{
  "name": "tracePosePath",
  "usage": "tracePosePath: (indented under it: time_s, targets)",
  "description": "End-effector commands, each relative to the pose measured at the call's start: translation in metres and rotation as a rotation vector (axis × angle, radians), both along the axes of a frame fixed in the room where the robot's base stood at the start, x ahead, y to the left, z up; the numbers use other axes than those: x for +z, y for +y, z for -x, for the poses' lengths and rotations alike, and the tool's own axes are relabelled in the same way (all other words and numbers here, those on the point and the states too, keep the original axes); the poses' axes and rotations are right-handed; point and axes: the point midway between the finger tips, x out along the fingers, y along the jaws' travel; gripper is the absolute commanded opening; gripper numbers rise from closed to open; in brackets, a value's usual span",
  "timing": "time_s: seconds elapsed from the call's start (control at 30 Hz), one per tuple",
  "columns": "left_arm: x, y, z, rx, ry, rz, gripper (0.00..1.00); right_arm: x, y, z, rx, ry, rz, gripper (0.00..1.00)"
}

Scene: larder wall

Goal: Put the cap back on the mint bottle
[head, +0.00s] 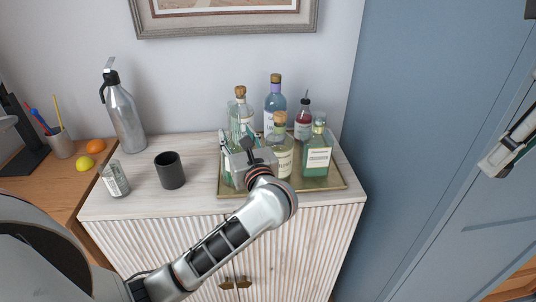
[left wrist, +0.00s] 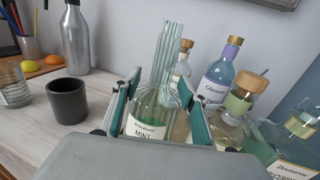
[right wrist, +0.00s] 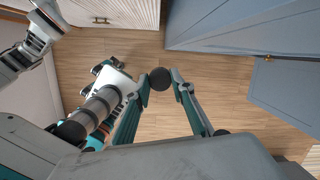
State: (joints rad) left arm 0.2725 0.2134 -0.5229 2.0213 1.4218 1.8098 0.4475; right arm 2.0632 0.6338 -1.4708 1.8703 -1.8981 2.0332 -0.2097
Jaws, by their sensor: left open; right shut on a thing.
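The mint bottle (left wrist: 147,130), clear with green contents and a white label, stands between the spread fingers of my left gripper (left wrist: 160,84). Its top is hard to make out against the ribbed clear glass shape (left wrist: 172,55) above and behind it. In the head view my left gripper (head: 246,152) is over the left part of the tray and hides most of that bottle. My left gripper is open. My right gripper (right wrist: 162,76) is shut on a dark round cap (right wrist: 160,79), held above the wooden floor, well away from the bottles.
A dark cup (head: 170,172), a glass (head: 115,180) and a steel flask (head: 124,115) stand to the left.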

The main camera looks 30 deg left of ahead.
Motion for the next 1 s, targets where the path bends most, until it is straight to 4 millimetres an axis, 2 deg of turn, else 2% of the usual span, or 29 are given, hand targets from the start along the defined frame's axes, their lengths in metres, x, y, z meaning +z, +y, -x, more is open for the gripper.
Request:
tracePosePath:
  time_s: [0.2,0.6,0.67,0.77,0.8,1.0]
  targets:
    - [0.002,0.018,-0.019,0.001,0.001,-0.002,0.43,0.006,0.0,0.0,0.0,-0.001,0.0,0.15]
    - [0.0,0.02,-0.022,0.0,0.001,0.001,0.43,0.006,0.0,0.0,0.0,-0.001,0.0,0.15]
    - [0.0,0.02,-0.022,0.0,0.001,0.001,0.3,0.006,0.0,0.0,0.0,-0.001,0.0,0.15]
    - [0.0,0.02,-0.021,0.0,0.001,0.001,0.04,0.006,0.0,0.0,0.0,-0.001,0.0,0.15]
    - [0.0,0.02,-0.021,0.0,0.001,0.001,0.0,0.006,0.0,0.0,0.0,-0.001,0.0,0.15]
    - [0.003,0.021,-0.021,0.0,-0.004,-0.002,0.0,0.006,0.0,0.0,0.0,-0.001,0.0,0.15]
